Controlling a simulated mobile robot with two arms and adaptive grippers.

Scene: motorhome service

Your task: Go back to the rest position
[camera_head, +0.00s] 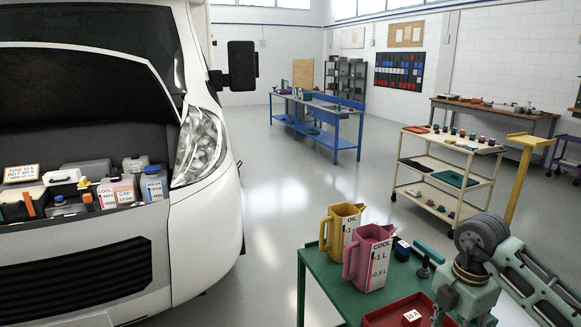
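Part of my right arm shows at the lower right, over the right side of a green table. No gripper fingers of mine show in the head view, so I cannot see either gripper or what it may hold. A yellow jug marked OIL (343,232) stands upright on the green table (318,272). A pink jug marked COOL (370,262) stands upright in front of it. A red tray (392,310) with a part labelled 10 A (411,316) lies at the table's front, partly cut off.
The white motorhome (205,240) stands at the left with its engine bay open, holding several labelled caps and containers. A cream trolley (445,175) with small parts stands behind the table, beside a yellow post (521,180). A blue workbench (318,118) is farther back. Open floor lies between.

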